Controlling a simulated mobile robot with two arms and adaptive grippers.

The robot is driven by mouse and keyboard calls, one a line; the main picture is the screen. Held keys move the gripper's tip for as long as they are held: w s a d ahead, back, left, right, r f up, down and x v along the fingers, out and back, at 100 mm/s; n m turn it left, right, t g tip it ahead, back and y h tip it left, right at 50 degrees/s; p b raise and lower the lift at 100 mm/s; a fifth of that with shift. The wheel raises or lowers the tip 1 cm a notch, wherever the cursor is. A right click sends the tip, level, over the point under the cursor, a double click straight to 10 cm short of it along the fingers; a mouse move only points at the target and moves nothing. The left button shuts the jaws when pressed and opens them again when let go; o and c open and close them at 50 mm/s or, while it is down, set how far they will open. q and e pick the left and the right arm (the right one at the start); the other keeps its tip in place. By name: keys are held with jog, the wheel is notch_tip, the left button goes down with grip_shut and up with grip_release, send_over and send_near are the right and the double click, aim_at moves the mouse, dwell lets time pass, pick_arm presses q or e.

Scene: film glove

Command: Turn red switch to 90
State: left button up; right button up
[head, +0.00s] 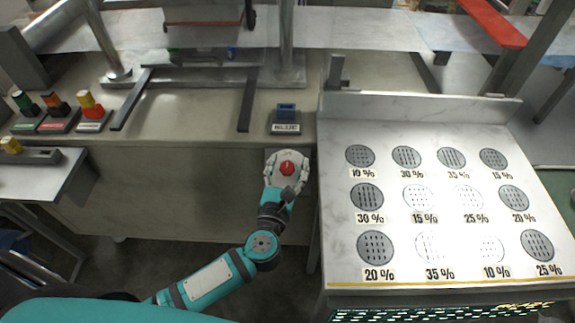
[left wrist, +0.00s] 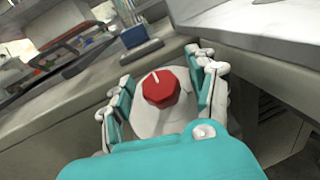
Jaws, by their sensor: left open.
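The red switch (head: 287,168) is a faceted red knob on a pale round base on the front face of the counter. In the left wrist view the red knob (left wrist: 161,89) carries a white pointer line toward its upper left edge. My left gripper (head: 285,182) is at the switch. Its open fingers (left wrist: 161,92) stand on both sides of the knob, with gaps visible between fingers and knob. The number marks around the knob cannot be read. My right gripper is not in view.
A blue switch (head: 286,110) labelled BLUE sits on the counter (head: 190,110) above the red one. Green, orange and yellow-red switches (head: 90,104) stand at the left. A sloped white panel (head: 410,125) with round percent-labelled grilles is close on the right.

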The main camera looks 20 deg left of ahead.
pick_arm(q)
jog(key=shift+c, duration=0.2)
grip_shut()
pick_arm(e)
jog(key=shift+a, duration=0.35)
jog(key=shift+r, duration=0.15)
